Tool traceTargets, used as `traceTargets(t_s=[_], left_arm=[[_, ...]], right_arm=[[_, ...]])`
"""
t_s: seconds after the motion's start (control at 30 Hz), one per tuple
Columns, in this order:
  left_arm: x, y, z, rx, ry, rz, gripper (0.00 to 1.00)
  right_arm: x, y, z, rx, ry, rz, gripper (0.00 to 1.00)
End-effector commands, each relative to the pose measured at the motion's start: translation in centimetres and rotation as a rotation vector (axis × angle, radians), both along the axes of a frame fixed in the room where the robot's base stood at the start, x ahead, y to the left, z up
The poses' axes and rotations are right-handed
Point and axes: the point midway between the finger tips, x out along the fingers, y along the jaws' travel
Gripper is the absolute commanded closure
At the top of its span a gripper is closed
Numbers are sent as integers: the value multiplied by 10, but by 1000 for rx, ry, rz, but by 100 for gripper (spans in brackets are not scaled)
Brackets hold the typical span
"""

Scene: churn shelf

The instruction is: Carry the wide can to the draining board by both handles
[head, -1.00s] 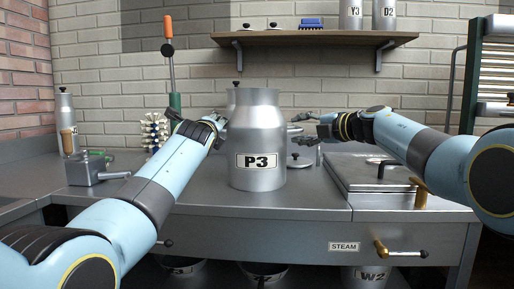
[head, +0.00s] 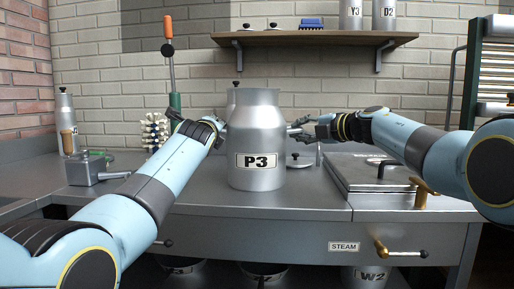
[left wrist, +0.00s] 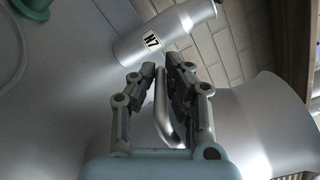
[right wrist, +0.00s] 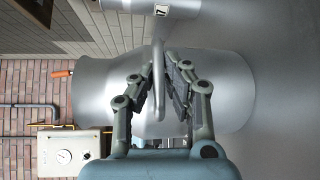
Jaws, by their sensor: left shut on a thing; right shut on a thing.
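The wide can (head: 257,125) is a grey metal churn labelled P3, upright on the steel counter in the middle of the head view. My left gripper (left wrist: 168,75) is shut on the can's left handle (left wrist: 163,112), which shows as a bent bar between the fingers in the left wrist view. My right gripper (right wrist: 160,65) is shut on the right handle (right wrist: 158,85), seen in the right wrist view. In the head view my right gripper (head: 296,130) is at the can's right side. I cannot pick out the draining board for certain.
A grey lidded box (head: 375,172) stands right of the can. A small lid (head: 299,161) lies between them. A slim can labelled N7 (left wrist: 150,42) stands behind the wide can. A wooden shelf (head: 315,39) hangs above.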

Motion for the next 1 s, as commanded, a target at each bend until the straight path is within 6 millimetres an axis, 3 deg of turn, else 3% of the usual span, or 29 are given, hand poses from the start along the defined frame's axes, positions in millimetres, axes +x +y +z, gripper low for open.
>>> traceTargets(t_s=[0.47, 1.0], left_arm=[[0, 0, 7, 0, -7, -1, 100], [-3, -1, 74, -1, -32, -1, 100]], right_arm=[[0, 1, 9, 1, -8, 1, 100], [-3, 1, 75, 1, -34, 2, 100]])
